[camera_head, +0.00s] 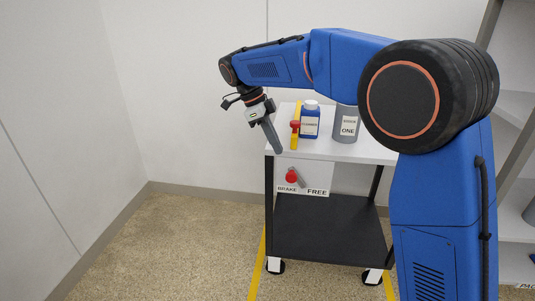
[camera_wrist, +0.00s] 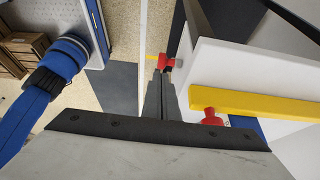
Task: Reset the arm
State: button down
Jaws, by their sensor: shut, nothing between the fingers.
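My arm reaches in from the right and bends down over the left end of a white-topped cart (camera_head: 345,152). My gripper (camera_head: 277,149) hangs slightly tilted beside the cart's left front corner, its closed fingers pointing down. In the wrist view the gripper (camera_wrist: 160,78) shows its two grey fingers together with nothing between them. A red knob (camera_wrist: 158,62) also shows just beyond the fingertips in the wrist view; contact cannot be told.
On the cart top stand a yellow bar (camera_head: 297,112) with a red handle (camera_head: 295,127), a blue bottle (camera_head: 311,121) and a grey container (camera_head: 347,126) marked ONE. A dark lower shelf (camera_head: 330,225) is empty. Shelving (camera_head: 515,150) stands right. The floor left of the cart is clear.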

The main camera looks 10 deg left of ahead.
jog(key=shift+a+r, duration=0.15)
jog(key=shift+r, duration=0.1)
jog(key=s+d+r+n+y, duration=0.1)
jog(key=s+d+n, duration=0.2)
jog(key=s+d, duration=0.35)
jog(key=s+d+r+n+t+y, duration=0.1)
jog(key=s+d+n, duration=0.2)
jog(key=d, duration=0.6)
jog(key=s+d+r+n+y, duration=0.1)
jog(key=s+d+n, duration=0.2)
jog(key=s+d, duration=0.35)
jog(key=s+d+f+n+t+y, duration=0.1)
jog(key=s+d+f+n, duration=0.3)
jog(key=s, duration=0.5)
jog(key=s+d+f+n+t, duration=0.3)
jog(key=s+d+f+n, duration=0.2)
jog(key=s+d+f, duration=0.2)
jog(key=shift+s+d+n+y, duration=0.35)
jog(key=shift+s+d, duration=0.35)
jog(key=shift+s, duration=0.25)
